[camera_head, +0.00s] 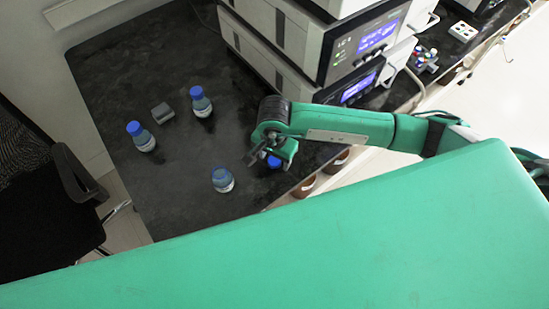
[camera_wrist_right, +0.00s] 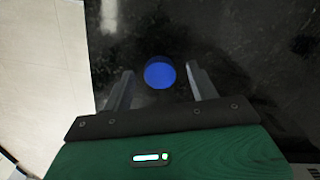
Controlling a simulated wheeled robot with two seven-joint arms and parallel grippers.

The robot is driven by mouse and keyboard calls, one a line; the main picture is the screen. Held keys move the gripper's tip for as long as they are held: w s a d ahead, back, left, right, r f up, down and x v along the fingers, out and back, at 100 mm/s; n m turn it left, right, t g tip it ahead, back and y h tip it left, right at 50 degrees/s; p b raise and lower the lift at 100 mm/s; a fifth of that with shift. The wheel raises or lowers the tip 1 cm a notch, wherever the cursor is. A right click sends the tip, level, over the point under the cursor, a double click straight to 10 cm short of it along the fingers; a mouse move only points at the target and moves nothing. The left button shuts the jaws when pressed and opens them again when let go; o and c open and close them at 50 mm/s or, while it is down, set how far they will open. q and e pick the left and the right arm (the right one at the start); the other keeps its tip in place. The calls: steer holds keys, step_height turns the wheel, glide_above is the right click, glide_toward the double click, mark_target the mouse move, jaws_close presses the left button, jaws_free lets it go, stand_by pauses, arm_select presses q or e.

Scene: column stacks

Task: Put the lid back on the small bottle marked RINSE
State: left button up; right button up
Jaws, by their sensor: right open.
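A blue round lid (camera_head: 274,162) is by the right gripper near the bench's front edge. In the right wrist view the lid (camera_wrist_right: 160,74) lies between the fingertips, with dark bench around it. My right gripper (camera_head: 266,160) is open, with a finger on each side of the lid and gaps showing. Two bottles with blue caps stand farther off, one at the back (camera_head: 202,104) and one at the left (camera_head: 143,138). No RINSE marking is readable. My left gripper is out of view.
A small grey block (camera_head: 162,113) lies between the capped bottles. Stacked instruments with lit screens (camera_head: 357,45) fill the back right of the dark bench (camera_head: 150,60). Brown containers (camera_head: 304,187) sit below the bench's front edge. The bench left of the uncapped bottle is clear.

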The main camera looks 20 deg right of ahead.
mark_target(274, 160)
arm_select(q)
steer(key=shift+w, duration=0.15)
arm_select(e)
steer(key=c, duration=1)
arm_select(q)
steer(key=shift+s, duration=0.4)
arm_select(e)
steer(key=shift+c, duration=0.2)
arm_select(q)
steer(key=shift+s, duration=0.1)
arm_select(e)
steer(key=shift+r, duration=0.15)
